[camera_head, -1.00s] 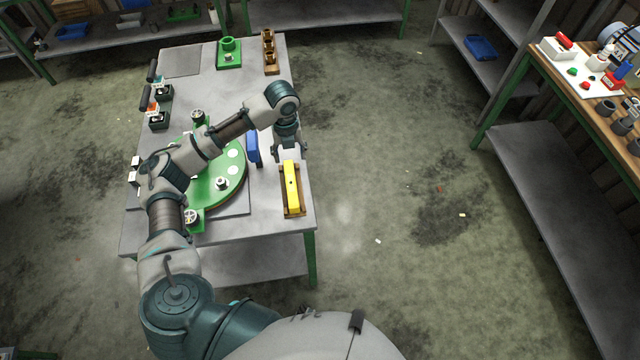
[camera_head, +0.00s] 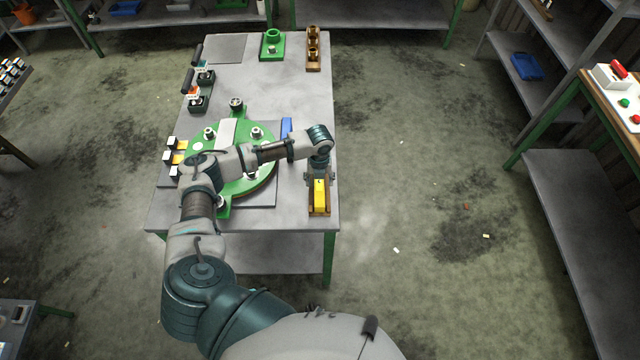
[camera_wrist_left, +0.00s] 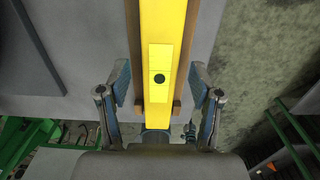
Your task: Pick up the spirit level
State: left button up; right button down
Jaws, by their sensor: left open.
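The yellow spirit level (camera_head: 319,196) lies in a brown wooden holder (camera_head: 319,214) near the right front corner of the grey table. My left gripper (camera_head: 319,176) is over the far end of the level and hides that part. In the left wrist view, the yellow level (camera_wrist_left: 165,35) runs down the middle with a dark round spot on it. My left gripper (camera_wrist_left: 160,92) is open, with one finger on each side of the level and a visible gap to each. My right gripper is not in view.
A green round fixture (camera_head: 262,180) stands on the table left of the level, partly behind my left arm. A blue block (camera_head: 286,127) is beyond it. A brown holder (camera_head: 313,50) stands at the far right corner. Open floor lies right of the table.

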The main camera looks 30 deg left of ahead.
pick_arm(q)
jog(key=shift+a+f, duration=0.3)
jog(key=shift+f, duration=0.55)
jog(key=shift+d+r, duration=0.15)
jog(key=shift+d, duration=0.3)
grip_shut()
jog(key=shift+a, duration=0.15)
